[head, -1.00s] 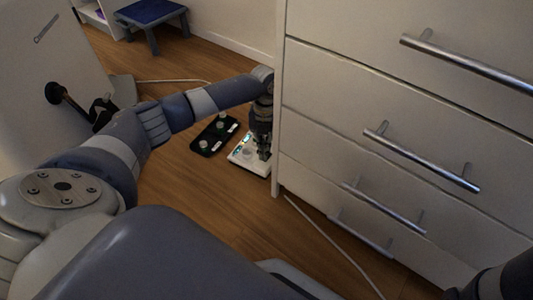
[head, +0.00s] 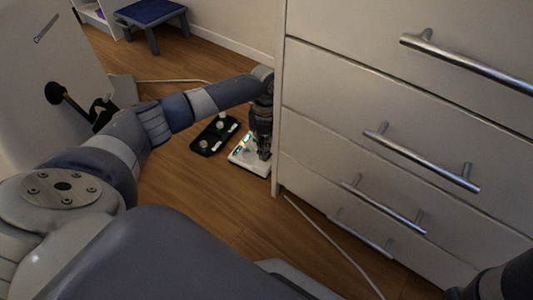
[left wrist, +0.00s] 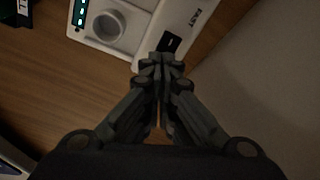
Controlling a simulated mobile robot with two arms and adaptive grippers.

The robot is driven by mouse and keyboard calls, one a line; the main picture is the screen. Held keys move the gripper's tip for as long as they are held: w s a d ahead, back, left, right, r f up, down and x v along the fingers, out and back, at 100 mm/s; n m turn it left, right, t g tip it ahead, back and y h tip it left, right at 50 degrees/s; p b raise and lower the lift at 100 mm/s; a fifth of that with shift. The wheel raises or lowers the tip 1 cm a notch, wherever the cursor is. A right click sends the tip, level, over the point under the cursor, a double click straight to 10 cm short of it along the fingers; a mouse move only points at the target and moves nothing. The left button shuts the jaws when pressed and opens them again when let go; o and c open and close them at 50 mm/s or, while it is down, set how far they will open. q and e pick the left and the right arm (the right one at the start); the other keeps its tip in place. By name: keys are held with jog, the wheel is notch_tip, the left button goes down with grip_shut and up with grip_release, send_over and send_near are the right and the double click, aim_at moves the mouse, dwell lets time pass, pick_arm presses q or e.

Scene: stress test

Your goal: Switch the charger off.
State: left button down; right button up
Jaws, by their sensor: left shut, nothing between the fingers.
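The charger (head: 244,162) is a white box on the wooden floor beside the drawer unit; its lit display shows green-blue. In the left wrist view the charger (left wrist: 143,15) fills the top, with a round grey knob (left wrist: 108,25), lit green marks, a "FAST" label and a small black switch (left wrist: 169,42). My left gripper (head: 263,156) points down over the charger's right part and hides some of it. In the wrist view its closed, empty fingertips (left wrist: 160,62) are at the charger's edge, just below the black switch; contact cannot be told.
A black device (head: 213,136) with two round knobs lies left of the charger. The white drawer unit (head: 350,95) with metal handles stands close on the right. A pale cable (head: 335,245) runs along the floor. A blue-topped stool (head: 150,12) stands farther back.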

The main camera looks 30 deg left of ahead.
pick_arm(q)
jog(key=shift+f+b, duration=0.35)
jog(key=shift+f, duration=0.65)
dwell(0.7)
jog(key=shift+r+p, duration=0.4)
jog(key=shift+p, duration=0.15)
notch_tip(320, 180, up, 6)
jog(key=p, duration=0.7)
jog(key=shift+r, duration=0.15)
